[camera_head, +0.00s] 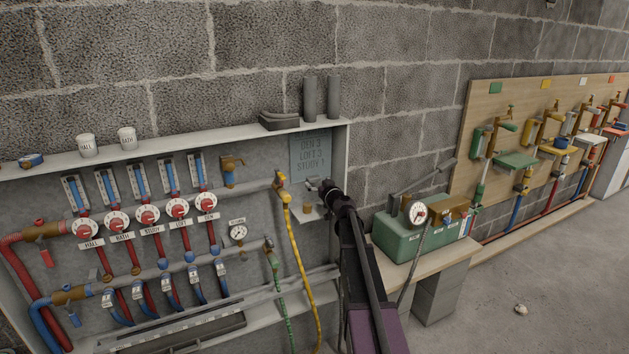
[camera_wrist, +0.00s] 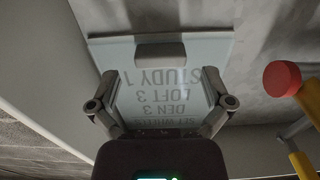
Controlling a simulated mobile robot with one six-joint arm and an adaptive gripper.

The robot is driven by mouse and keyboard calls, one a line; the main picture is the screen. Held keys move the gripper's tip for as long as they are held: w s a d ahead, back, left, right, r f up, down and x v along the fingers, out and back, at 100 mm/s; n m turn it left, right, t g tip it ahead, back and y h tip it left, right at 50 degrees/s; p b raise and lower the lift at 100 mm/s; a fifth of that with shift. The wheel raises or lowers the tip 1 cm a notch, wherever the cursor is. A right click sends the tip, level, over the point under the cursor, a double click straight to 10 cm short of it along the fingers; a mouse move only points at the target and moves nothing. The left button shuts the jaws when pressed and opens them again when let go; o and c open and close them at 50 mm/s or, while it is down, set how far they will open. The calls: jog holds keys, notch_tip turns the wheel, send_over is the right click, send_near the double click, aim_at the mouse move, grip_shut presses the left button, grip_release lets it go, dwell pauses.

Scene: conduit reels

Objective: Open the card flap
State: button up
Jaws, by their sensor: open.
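The card flap (camera_head: 310,152) is a grey-blue plate on the right end of the pipe panel, lettered DEN 3, LOFT 3, STUDY 1. In the wrist view the card flap (camera_wrist: 185,62) appears upside down, with a grey grip bar (camera_wrist: 159,51) along the edge beyond STUDY 1. My gripper (camera_wrist: 160,88) is open in front of the card, one finger to each side of the lettering, with nothing between them. The grip bar is beyond the fingertips. In the head view my gripper (camera_head: 322,186) is just below the card; whether it touches is unclear.
A yellow valve with a yellow hose (camera_head: 284,193) is left of my gripper; its red knob (camera_wrist: 282,78) shows in the wrist view. A small ledge (camera_head: 316,213) lies below. A green box with a gauge (camera_head: 400,240) stands on a bench to the right.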

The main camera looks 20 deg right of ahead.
aim_at(315, 180)
jog(key=shift+w, duration=1.6)
jog(key=c, duration=1.3)
